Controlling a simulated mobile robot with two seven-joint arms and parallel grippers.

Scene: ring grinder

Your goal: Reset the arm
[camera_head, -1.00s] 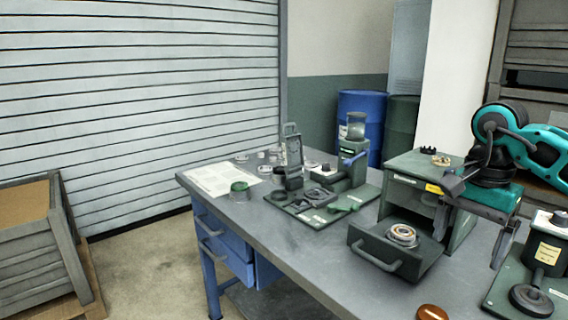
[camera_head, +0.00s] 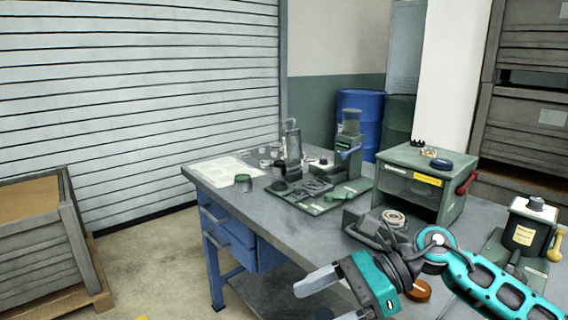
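My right gripper (camera_head: 322,300) comes in from the right on a teal arm and hangs at the table's front edge, low in the picture. Its two grey fingers are spread apart with nothing between them. The lower finger is partly cut off by the bottom of the picture. My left gripper is not in view.
A green box (camera_head: 424,180) with a red handle stands on the table (camera_head: 300,223). Its pulled-out drawer, holding rings (camera_head: 393,218), is partly hidden by my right arm. A green fixture board (camera_head: 314,206) lies to the left. An orange-brown disc (camera_head: 418,291) sits beside my wrist.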

